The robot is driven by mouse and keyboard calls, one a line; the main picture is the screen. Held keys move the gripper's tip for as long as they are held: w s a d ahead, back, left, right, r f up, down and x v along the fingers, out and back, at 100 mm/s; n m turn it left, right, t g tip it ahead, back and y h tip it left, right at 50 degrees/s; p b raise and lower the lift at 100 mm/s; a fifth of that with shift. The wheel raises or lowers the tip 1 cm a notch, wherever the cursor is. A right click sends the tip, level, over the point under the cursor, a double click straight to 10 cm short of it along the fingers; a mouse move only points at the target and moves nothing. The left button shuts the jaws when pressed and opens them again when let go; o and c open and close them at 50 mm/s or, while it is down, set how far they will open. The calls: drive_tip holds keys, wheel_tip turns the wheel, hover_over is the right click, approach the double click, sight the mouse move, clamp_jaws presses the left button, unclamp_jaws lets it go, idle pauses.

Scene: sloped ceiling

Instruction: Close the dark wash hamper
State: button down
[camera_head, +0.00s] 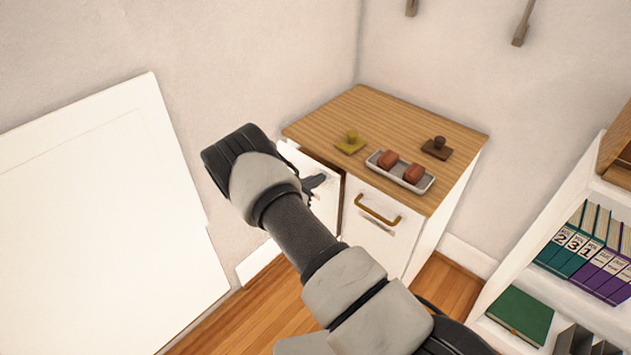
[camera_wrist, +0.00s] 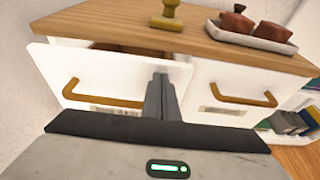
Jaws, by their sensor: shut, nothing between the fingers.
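A white cabinet with a wooden top (camera_head: 400,118) stands in the corner, with two white fronts side by side. The left front (camera_wrist: 110,72) is out from the cabinet at its top, with a dark gap behind it. The right front (camera_wrist: 228,82) sits flush. Each has a brass handle and a small label that I cannot read for sure, so which is the dark wash hamper is unclear. My gripper (camera_wrist: 160,82) is shut and empty, in front of the left front near its right edge; contact is unclear. In the head view my gripper (camera_head: 314,187) and arm partly hide that front.
On the top are a yellow stamp-like object (camera_head: 351,143), a dark one (camera_head: 437,148) and a tray (camera_head: 400,181) with two reddish-brown objects. A white panel (camera_head: 105,215) stands at left. A bookshelf (camera_head: 590,215) stands at right.

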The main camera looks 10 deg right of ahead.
sight(325, 172)
drive_tip(key=shift+d, duration=0.1)
drive_tip(key=w+d+b, duration=0.2)
drive_tip(key=d, duration=0.1)
drive_tip(key=shift+w+d, duration=0.3)
drive_tip(key=shift+w, duration=0.05)
drive_tip(key=shift+d+r, duration=0.1)
drive_tip(key=shift+r, duration=0.1)
drive_tip(key=shift+w, duration=0.1)
